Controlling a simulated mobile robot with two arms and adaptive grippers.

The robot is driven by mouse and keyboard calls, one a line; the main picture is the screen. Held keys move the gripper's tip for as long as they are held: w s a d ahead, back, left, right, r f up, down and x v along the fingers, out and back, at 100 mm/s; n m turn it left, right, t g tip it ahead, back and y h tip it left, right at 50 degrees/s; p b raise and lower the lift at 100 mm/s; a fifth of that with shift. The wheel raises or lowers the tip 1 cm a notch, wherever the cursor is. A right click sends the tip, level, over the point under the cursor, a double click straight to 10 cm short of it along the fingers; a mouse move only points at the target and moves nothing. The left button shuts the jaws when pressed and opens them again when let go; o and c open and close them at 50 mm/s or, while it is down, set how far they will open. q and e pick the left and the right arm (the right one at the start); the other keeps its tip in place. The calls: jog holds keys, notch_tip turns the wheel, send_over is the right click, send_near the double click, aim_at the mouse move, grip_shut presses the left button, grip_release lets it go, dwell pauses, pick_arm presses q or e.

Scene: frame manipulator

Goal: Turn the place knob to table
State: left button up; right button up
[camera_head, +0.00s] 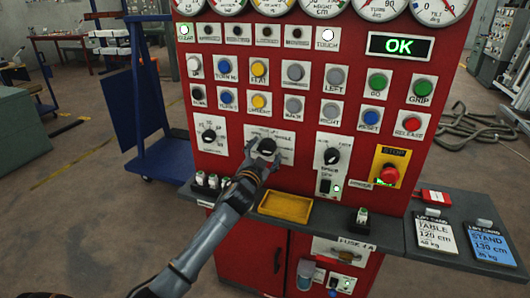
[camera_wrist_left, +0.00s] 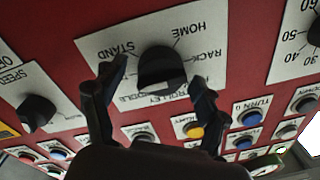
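The place knob (camera_head: 268,146) is a round black knob on a white label plate in the middle of the red panel. In the left wrist view the knob (camera_wrist_left: 162,70) shows up close, with HOME, STAND, RACK and TROLLEY printed around it. TABLE cannot be read there, and I cannot tell which label the knob points at. My left gripper (camera_head: 262,163) reaches up to the knob from below. In the left wrist view its fingers (camera_wrist_left: 155,92) are spread to either side of the knob, with gaps visible. My right gripper is in neither view.
Another black knob (camera_head: 209,135) sits left and the speed knob (camera_head: 332,156) right. A red stop button (camera_head: 389,174) is farther right. Rows of buttons lie above. The grey shelf (camera_head: 385,232) below holds a yellow tray (camera_head: 286,207) and the TABLE card (camera_head: 435,233).

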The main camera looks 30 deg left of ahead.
pick_arm(q)
jog(key=v, duration=1.2)
jog(key=shift+f, duration=0.2)
